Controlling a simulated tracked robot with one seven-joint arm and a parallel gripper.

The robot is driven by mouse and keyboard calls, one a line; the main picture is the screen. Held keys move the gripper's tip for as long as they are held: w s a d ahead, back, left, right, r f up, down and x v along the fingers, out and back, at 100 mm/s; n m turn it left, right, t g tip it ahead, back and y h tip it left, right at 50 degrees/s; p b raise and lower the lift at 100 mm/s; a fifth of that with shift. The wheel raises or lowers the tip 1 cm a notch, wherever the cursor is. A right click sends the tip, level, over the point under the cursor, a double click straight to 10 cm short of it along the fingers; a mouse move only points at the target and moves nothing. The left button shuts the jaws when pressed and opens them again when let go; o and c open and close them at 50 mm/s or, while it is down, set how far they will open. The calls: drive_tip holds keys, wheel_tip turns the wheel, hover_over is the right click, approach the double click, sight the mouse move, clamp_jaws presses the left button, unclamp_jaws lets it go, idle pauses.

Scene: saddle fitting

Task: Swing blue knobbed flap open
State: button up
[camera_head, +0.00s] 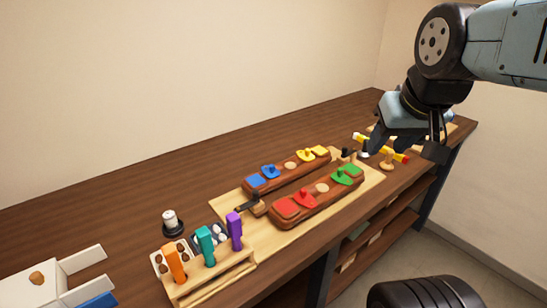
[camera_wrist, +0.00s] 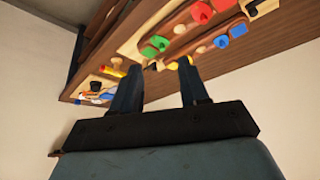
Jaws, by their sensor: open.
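The blue knobbed flap (camera_head: 269,172) lies on the far wooden block (camera_head: 313,166), beside a flat blue patch (camera_head: 254,181). Its round knob points up. The flap also shows in the wrist view (camera_wrist: 221,42), right of my fingers. My gripper (camera_head: 410,148) is open and empty, raised over the right end of the table, well to the right of the flap. Its two fingers also show in the wrist view (camera_wrist: 157,72), spread apart. What lies under the flap is hidden.
A yellow knobbed flap (camera_head: 306,154) shares the far block. The near block bears red (camera_head: 305,199) and green (camera_head: 344,176) knobbed flaps. A yellow-and-red bar (camera_head: 382,148) on posts is near my gripper. A rack with orange, teal and purple handles (camera_head: 205,280) stands front left.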

drive_tip(key=m+g+y, duration=0.4)
drive_tip(key=m+g, duration=0.1)
drive_tip(key=m, duration=1.5)
hover_over(272, 165)
drive_tip(key=d, duration=0.6)
wheel_tip(272, 165, down, 9)
drive_tip(key=x, duration=0.8)
drive_tip(key=a+x, duration=0.1)
drive_tip(key=x, duration=0.4)
drive_tip(key=shift+s+r, duration=0.15)
drive_tip(key=shift+s, duration=0.15)
